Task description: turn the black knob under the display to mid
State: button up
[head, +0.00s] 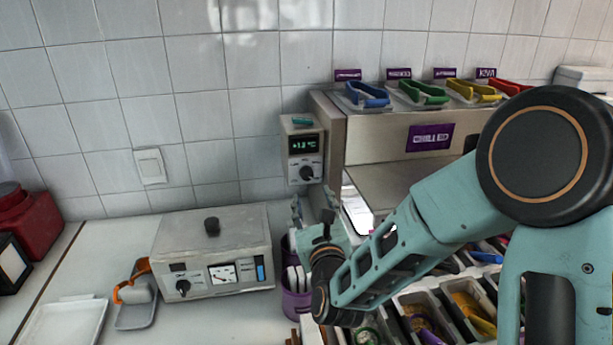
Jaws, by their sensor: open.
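The black knob (306,173) is round and sits on the front of a small pale control box (302,126) on the tiled wall. The lit display (303,144) with green digits is directly above the knob. The knob's pointer position is too small to read. My gripper (311,206) is open and points upward just below the box. Its fingers appear apart from the knob, though the depth between them is hard to judge. No object shows between the fingers.
A pale machine (205,245) with its own dark knob stands left on the counter. A purple container (293,303) stands under my gripper. The chilled cabinet (385,140) borders the control box on the right. Topping bins (412,302) lie below my arm.

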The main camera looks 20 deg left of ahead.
aim_at(307, 177)
jog(key=p+x, duration=0.1)
jog(key=x, duration=0.9)
jog(key=shift+p, duration=0.3)
jog(key=shift+d, duration=0.1)
grip_shut()
